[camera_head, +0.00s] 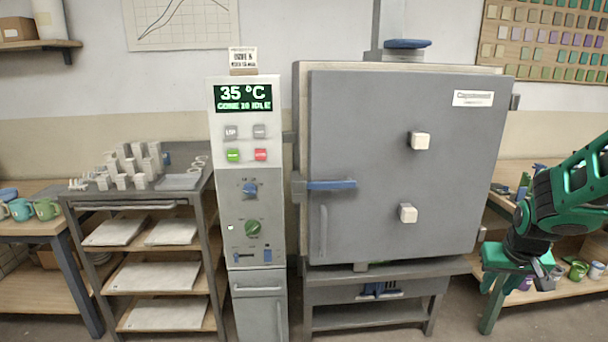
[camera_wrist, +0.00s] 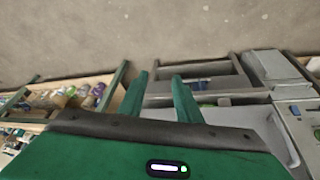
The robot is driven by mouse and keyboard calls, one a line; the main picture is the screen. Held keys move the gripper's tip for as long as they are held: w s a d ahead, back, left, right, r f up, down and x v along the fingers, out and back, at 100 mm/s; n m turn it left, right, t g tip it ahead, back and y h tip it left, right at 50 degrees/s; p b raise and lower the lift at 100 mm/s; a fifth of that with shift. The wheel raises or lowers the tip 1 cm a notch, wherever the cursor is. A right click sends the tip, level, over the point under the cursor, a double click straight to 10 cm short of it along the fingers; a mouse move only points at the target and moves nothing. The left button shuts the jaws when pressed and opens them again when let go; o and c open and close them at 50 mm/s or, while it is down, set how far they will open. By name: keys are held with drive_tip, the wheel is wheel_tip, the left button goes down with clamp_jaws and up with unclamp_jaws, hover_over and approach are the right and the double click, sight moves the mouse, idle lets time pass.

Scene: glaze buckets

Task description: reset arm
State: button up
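My green and black arm (camera_head: 565,195) reaches in from the right edge of the head view. My gripper (camera_head: 500,285) hangs pointing down, in front of the shelf right of the kiln. In the wrist view, its two green fingers (camera_wrist: 160,82) stand apart with nothing between them. The grey kiln (camera_head: 385,175) stands left of the gripper, with its door shut and a blue handle (camera_head: 332,185) on it. My gripper appears clear of the kiln and the shelf.
A control panel (camera_head: 243,160) reading 35 °C stands left of the kiln. A rack (camera_head: 100,200) with white pieces and slabs is further left. Cups (camera_head: 578,270) sit on the lower shelf at right. Open floor shows in the wrist view (camera_wrist: 180,30).

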drive_tip(key=s+a+r+m+g+y, duration=0.1)
drive_tip(key=s+a+r+g, duration=0.1)
drive_tip(key=s, duration=1.1)
drive_tip(key=s+a+r+m+g+y, duration=0.1)
drive_tip(key=s+a+r+m+g, duration=0.1)
drive_tip(key=s, duration=1.1)
drive_tip(key=shift+s+a+r, duration=0.35)
drive_tip(key=shift+a+r, duration=0.35)
drive_tip(key=shift+r, duration=0.25)
drive_tip(key=shift+w+f, duration=0.25)
drive_tip(key=shift+w, duration=0.4)
drive_tip(key=shift+c, duration=0.7)
